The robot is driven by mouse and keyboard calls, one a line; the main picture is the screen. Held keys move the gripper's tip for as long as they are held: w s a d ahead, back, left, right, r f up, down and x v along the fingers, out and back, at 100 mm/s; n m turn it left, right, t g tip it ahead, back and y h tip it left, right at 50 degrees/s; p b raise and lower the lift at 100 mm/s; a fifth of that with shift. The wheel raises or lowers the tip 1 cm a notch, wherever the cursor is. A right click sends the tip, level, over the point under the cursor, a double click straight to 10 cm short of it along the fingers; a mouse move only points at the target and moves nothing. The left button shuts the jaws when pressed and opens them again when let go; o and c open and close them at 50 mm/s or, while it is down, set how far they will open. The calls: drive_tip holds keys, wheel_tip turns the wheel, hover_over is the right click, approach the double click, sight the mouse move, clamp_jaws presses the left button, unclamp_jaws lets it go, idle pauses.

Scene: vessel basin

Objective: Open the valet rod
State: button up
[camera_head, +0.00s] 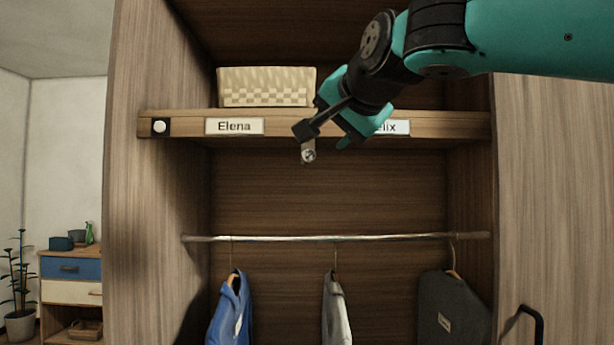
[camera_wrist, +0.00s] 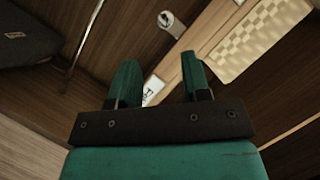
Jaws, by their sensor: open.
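The valet rod (camera_head: 308,152) shows as a small metal piece with a round end under the front edge of the shelf, near its middle. It also shows in the wrist view (camera_wrist: 170,22), beyond my fingertips and apart from them. Only its short front end is visible. My gripper (camera_head: 338,122) is in front of the shelf edge, just up and right of the rod in the head view. In the wrist view my gripper (camera_wrist: 158,68) has its two teal fingers spread with nothing between them. My arm partly hides the right name label.
The shelf (camera_head: 174,126) carries a woven basket (camera_head: 266,88) and an "Elena" label (camera_head: 234,126). Below, a metal hanging rail (camera_head: 290,238) holds a blue garment (camera_head: 230,312), a grey one (camera_head: 336,312) and a dark garment bag (camera_head: 454,310). The space between shelf and rail is clear.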

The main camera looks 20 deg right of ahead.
sight(309, 155)
drive_tip(key=shift+m+h, duration=0.3)
drive_tip(key=shift+m, duration=0.1)
drive_tip(key=p+x, duration=0.1)
drive_tip(key=x, duration=0.4)
drive_tip(key=r+p+x, duration=0.1)
drive_tip(key=p+x, duration=0.1)
drive_tip(key=x, duration=0.4)
drive_tip(key=p+x, duration=0.2)
drive_tip(key=x, duration=0.4)
drive_tip(key=shift+w+d+r, duration=0.15)
drive_tip(key=shift+w+r, duration=0.15)
drive_tip(key=shift+r, duration=0.1)
